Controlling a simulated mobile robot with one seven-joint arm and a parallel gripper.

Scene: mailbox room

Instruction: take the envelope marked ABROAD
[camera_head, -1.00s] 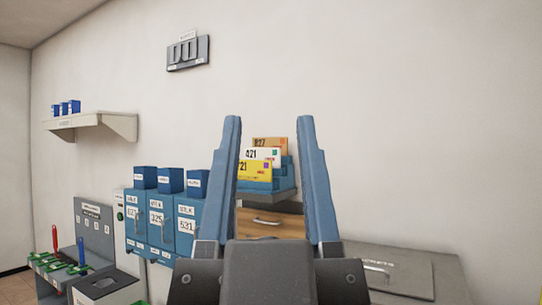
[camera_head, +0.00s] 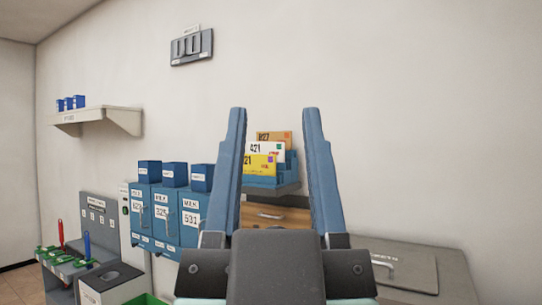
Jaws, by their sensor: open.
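Three envelopes stand in a stepped blue holder (camera_head: 292,165) on a wall shelf, seen between my fingers. The back one is orange (camera_head: 274,137) and reads 827. The middle one is white (camera_head: 266,149) and reads 421. The front one is yellow (camera_head: 259,163); its number ends in 21, its left edge hidden behind my left finger. I cannot read the word ABROAD on any of them. My gripper (camera_head: 274,112) is open and empty, its two blue fingers upright on either side of the envelopes in the picture; the envelopes appear farther away than the fingers.
Blue numbered mailboxes (camera_head: 165,214) hang on the wall at left, with blue boxes on top. A wooden drawer (camera_head: 275,215) sits below the holder. A grey lidded chest (camera_head: 411,264) is at lower right. A wall shelf (camera_head: 108,118) is at upper left. A panel with red and blue handles (camera_head: 87,245) is at lower left.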

